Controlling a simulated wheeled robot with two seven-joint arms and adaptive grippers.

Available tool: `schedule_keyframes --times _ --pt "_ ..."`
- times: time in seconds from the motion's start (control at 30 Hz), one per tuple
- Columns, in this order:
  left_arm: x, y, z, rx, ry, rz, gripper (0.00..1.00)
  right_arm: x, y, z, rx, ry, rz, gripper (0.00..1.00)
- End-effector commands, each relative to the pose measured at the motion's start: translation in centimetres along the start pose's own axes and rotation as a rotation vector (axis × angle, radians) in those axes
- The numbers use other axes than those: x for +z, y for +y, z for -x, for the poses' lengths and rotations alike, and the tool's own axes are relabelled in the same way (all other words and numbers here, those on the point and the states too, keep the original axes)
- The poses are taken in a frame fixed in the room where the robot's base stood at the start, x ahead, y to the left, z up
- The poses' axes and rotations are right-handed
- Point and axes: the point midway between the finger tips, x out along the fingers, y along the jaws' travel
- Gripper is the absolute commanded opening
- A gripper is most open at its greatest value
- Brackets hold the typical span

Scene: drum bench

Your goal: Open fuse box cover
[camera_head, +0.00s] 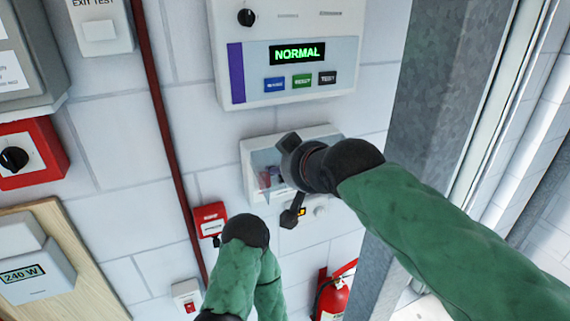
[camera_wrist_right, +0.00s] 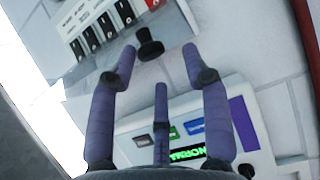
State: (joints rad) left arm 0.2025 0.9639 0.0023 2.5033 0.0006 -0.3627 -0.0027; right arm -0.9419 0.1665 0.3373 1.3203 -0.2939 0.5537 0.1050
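The fuse box (camera_head: 257,154) is a small pale wall box with a clear front, below the panel reading NORMAL; my right arm covers part of it. In the right wrist view, the fuse box (camera_wrist_right: 85,22) shows a row of dark and red switches. A black knob (camera_wrist_right: 150,44) stands out at its edge. My right gripper (camera_wrist_right: 157,60) is open, its fingers apart on either side of the knob; I cannot tell whether they touch it. In the head view it is in front of the box. My left arm shows at the bottom, but its gripper is not visible.
The NORMAL panel (camera_head: 348,48) is just above the box. A red call point (camera_head: 208,216) and a red pipe (camera_head: 160,105) are to its left. A fire extinguisher (camera_head: 331,302) stands below. A grey metal post (camera_head: 432,90) rises at the right, behind my right arm.

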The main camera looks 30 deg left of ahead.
Motion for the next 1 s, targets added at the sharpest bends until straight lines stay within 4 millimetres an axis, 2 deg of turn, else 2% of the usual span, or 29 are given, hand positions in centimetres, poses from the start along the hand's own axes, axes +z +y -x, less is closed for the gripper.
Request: schedule_keyframes --times 0.03,0.3,0.5,0.67,1.0 --pt "0.0 0.0 0.0 0.000 0.000 0.000 0.40 -0.3 -0.1 1.3 -0.001 0.008 -0.001 0.47" --pt "0.0 0.0 0.0 0.000 0.000 0.000 0.40 -0.3 0.2 6.6 0.000 0.009 -0.001 0.47" --pt "0.0 0.0 0.0 0.000 0.000 0.000 0.40 -0.1 0.4 9.0 0.001 0.005 0.000 0.47" --pt "0.0 0.0 0.0 0.000 0.000 0.000 0.40 -0.1 0.4 9.8 0.001 0.004 -0.001 0.47" --pt "0.0 0.0 0.0 0.000 0.000 0.000 0.40 -0.1 0.4 9.9 0.001 0.004 -0.001 0.47"
